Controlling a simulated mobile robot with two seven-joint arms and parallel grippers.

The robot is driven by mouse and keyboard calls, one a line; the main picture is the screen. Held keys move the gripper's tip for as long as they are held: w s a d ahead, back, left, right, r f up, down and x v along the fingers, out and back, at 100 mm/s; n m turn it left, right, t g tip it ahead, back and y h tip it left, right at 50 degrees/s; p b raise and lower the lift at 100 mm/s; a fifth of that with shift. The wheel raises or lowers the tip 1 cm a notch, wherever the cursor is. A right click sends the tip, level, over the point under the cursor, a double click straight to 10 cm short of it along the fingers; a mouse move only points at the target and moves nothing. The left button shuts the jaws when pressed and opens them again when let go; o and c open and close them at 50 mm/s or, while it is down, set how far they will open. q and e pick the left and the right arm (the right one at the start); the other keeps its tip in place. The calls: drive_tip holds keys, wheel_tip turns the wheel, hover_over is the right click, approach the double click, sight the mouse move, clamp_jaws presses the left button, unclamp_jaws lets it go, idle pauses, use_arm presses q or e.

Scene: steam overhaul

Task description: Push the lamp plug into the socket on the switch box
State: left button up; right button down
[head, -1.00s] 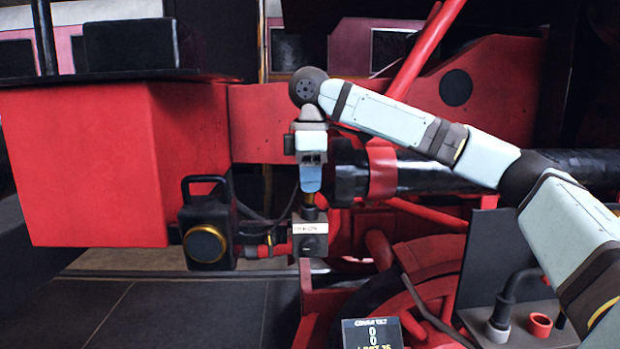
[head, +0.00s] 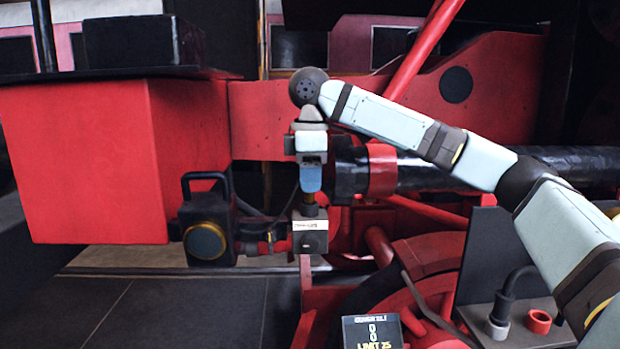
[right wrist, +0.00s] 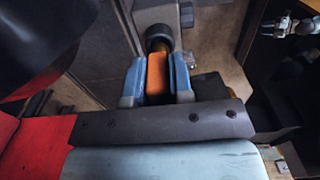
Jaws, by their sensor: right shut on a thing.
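The switch box (head: 311,240) is a small grey block with a white label on its upper front, right of the black lamp (head: 207,222) with its amber lens. My right gripper (head: 310,187) is directly above the box, pointing down. In the right wrist view its two blue fingers (right wrist: 157,82) are shut on the orange body of the lamp plug (right wrist: 157,72). A brass part and a round black collar (right wrist: 159,38) lie beyond the plug body. In the head view the plug is upright above the box; the collar hides how deep it sits in the socket. My left gripper is out of view.
A dark cable runs between the lamp and the switch box area. Red pipework (head: 268,247) and a large red block (head: 90,165) are left of the gripper; a black cylinder (head: 425,171) is close on its right. A small display (head: 371,332) stands in front.

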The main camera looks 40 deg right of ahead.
drive_tip(key=shift+f, duration=0.85)
idle(1.0)
drive_tip(key=shift+f, duration=0.1)
drive_tip(key=c, duration=0.9)
unclamp_jaws()
wheel_tip(320, 180, up, 14)
drive_tip(key=shift+f, duration=0.1)
